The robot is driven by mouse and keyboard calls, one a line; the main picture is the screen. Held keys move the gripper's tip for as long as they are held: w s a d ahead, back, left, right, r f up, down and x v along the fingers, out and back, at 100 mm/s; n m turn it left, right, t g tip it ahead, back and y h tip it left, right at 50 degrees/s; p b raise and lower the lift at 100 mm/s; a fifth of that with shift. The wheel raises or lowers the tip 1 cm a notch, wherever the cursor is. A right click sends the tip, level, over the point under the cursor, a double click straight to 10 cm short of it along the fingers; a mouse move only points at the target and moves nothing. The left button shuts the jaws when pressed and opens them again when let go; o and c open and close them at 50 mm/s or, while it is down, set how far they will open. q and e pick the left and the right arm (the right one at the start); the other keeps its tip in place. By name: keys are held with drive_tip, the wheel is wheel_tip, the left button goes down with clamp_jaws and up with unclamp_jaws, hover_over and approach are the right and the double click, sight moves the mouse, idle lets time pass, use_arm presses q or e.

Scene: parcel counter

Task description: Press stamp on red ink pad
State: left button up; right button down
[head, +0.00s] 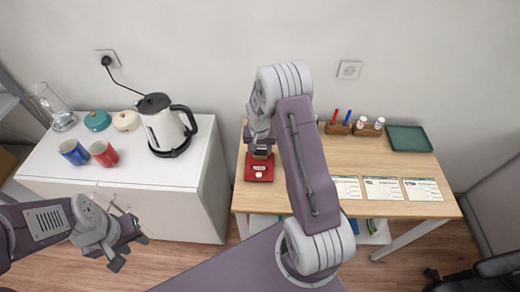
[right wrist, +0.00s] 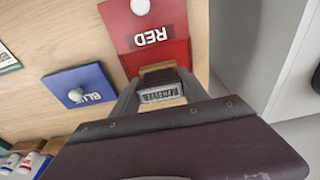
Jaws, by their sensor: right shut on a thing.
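The stamp (right wrist: 162,93), with a dark body, a pale lettered face plate and a wooden part, is held between the fingers of my right gripper (right wrist: 158,96). In the head view my right gripper (head: 261,143) points down at the red ink pad (head: 259,174). The red ink pad, labelled RED, also shows in the right wrist view (right wrist: 160,54), right by the stamp. The stamp overlaps one end of the pad in both views; I cannot tell whether they touch. My left gripper (head: 129,252) is open and empty, in front of the white cabinet.
A blue ink pad (right wrist: 82,88) lies beside the red one. The wooden table (head: 385,160) also bears several paper forms (head: 383,188), pen and bottle holders and a green tray (head: 409,138). A kettle (head: 163,122) and mugs stand on the white cabinet (head: 130,170) at left.

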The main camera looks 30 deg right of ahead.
drive_tip(key=shift+f, duration=0.25)
idle(0.6)
drive_tip(key=shift+r, duration=0.1)
wheel_tip(320, 180, up, 6)
drive_tip(key=p, duration=0.4)
drive_tip(key=shift+p, duration=0.4)
